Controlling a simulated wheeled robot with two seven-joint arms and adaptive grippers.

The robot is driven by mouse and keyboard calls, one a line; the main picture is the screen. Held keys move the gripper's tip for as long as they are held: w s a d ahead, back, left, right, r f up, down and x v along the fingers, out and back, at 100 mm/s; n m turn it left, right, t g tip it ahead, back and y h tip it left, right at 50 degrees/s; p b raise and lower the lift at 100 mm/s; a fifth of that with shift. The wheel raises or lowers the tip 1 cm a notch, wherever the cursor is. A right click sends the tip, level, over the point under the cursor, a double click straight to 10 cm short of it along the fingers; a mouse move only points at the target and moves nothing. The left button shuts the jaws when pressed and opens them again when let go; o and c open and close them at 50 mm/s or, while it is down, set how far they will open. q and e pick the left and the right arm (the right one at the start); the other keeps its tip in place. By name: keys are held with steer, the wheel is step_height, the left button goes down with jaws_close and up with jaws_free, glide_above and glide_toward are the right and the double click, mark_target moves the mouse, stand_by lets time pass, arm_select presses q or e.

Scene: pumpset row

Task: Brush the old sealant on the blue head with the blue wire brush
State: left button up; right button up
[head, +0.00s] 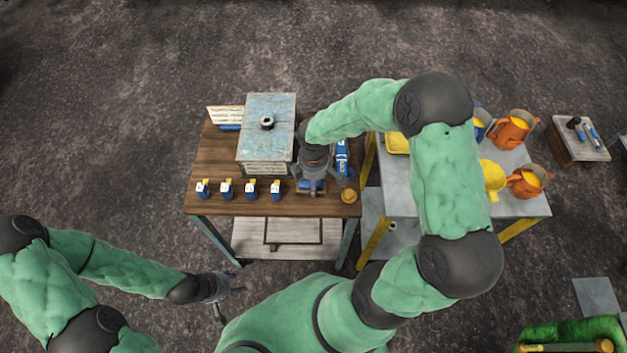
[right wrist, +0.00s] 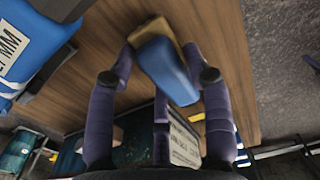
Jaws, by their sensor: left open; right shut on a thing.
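My right gripper (head: 313,186) is over the right part of the wooden table. In the right wrist view its fingers (right wrist: 160,78) are closed around a blue block with a tan side (right wrist: 165,68), which looks like the blue wire brush. In the head view only a little blue shows under the gripper. A blue rounded part (head: 481,121), perhaps the blue head, stands on the grey table at the right. It is partly hidden by my right arm, and any sealant on it cannot be made out. My left gripper (head: 229,286) is open and empty, in front of the wooden table's left side.
The wooden table (head: 215,160) holds a worn blue-grey box (head: 267,152), several small blue containers (head: 226,189), a blue-and-white tube (head: 342,158) and a tan round item (head: 348,196). Orange (head: 512,133) and yellow (head: 494,176) parts stand on the grey table (head: 515,205).

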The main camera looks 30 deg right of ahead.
steer(key=shift+r+p, duration=2.6)
steer(key=shift+r, duration=0.45)
steer(key=shift+r, duration=0.1)
